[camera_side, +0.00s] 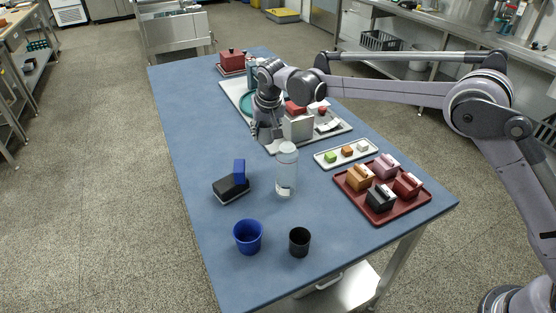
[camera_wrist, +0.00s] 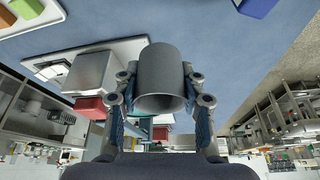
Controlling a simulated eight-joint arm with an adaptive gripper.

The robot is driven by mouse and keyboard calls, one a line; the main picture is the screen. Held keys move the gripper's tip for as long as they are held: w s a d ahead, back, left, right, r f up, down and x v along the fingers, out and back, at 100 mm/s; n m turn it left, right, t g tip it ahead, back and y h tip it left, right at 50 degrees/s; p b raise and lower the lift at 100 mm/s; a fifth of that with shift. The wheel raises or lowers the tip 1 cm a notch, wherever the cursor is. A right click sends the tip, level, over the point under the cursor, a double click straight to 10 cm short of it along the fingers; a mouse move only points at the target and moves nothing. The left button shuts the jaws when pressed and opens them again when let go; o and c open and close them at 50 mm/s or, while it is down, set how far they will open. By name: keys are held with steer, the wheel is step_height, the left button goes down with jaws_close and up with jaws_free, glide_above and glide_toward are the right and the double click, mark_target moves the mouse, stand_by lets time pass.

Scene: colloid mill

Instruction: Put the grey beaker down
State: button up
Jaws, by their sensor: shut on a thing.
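The grey beaker (camera_wrist: 158,65) sits between the two fingers of my gripper (camera_wrist: 158,75) in the wrist view. Its round mouth faces the camera, with a dark inside. The fingers press on its left and right sides. In the side view my gripper (camera_side: 266,132) is low over the near left part of the large pale tray (camera_side: 334,130), left of a light grey box. The beaker is mostly hidden there behind the fingers. I cannot tell whether its base touches anything.
The light grey box (camera_side: 298,127) stands close to the right of my gripper. A clear bottle (camera_side: 287,172) stands nearer on the blue table (camera_side: 200,140). A black-and-blue block pair (camera_side: 231,187), blue cup (camera_side: 248,237) and black cup (camera_side: 299,242) are nearer still. Table left of the tray is clear.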

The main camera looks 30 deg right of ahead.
steer(key=s+d+n, duration=0.1)
steer(key=s+d, duration=0.4)
steer(key=s, duration=0.4)
steer(key=s+d+n+y, duration=0.1)
steer(key=s+d, duration=0.5)
steer(key=s, duration=0.2)
steer(key=s+d, duration=0.5)
steer(key=s, duration=0.4)
glide_above(318, 212)
steer(key=s, duration=0.2)
steer(key=f, duration=0.6)
steer(key=shift+w+f, duration=0.15)
steer(key=shift+w, duration=0.05)
steer(key=shift+f, duration=1.95)
steer(key=shift+f, duration=0.15)
steer(key=o, duration=0.7)
steer(key=shift+o, duration=0.2)
